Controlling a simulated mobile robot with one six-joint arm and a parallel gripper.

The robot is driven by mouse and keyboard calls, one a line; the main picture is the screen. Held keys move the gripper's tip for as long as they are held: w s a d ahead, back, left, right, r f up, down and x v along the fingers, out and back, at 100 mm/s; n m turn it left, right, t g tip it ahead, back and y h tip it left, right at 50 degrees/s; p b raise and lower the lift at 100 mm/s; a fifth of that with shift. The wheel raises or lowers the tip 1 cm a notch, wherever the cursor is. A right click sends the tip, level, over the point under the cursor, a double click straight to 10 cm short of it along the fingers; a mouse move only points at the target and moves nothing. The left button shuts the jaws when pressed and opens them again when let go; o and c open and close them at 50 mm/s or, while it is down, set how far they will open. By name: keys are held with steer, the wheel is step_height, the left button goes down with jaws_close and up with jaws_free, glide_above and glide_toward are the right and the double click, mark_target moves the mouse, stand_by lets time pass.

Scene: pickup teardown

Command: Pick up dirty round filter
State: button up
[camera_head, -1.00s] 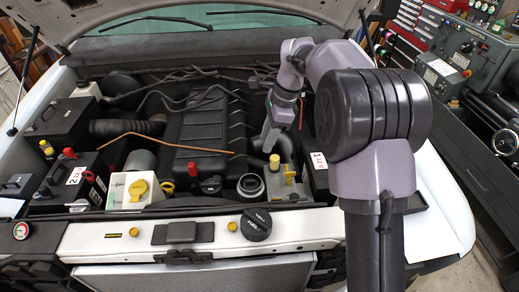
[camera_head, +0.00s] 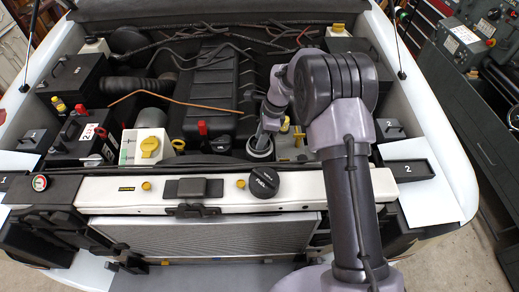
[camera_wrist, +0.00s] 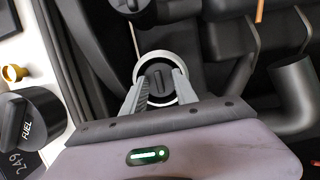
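A round part with a pale ring and a dark centre with a raised bar sits in the engine bay, just behind the front crossbar; I take it for the dirty round filter (camera_head: 260,154). In the wrist view, the filter (camera_wrist: 160,76) lies between the fingertips of my gripper (camera_wrist: 158,84). The two fingers are apart, one on each side of the dark centre, with their tips over the ring. I cannot tell whether they touch it. In the head view, my gripper (camera_head: 264,138) points down onto the filter and hides its back part.
A black FUEL cap (camera_head: 264,182) sits on the white crossbar (camera_head: 220,190) in front. A white reservoir with a yellow cap (camera_head: 149,147) and a battery (camera_head: 80,145) stand to the left. A grey tank (camera_head: 290,147) stands close on the right. The black engine cover (camera_head: 215,92) is behind.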

steer(key=shift+s, duration=0.1)
steer(key=shift+c, duration=0.6)
jaws_close()
stand_by(0.6)
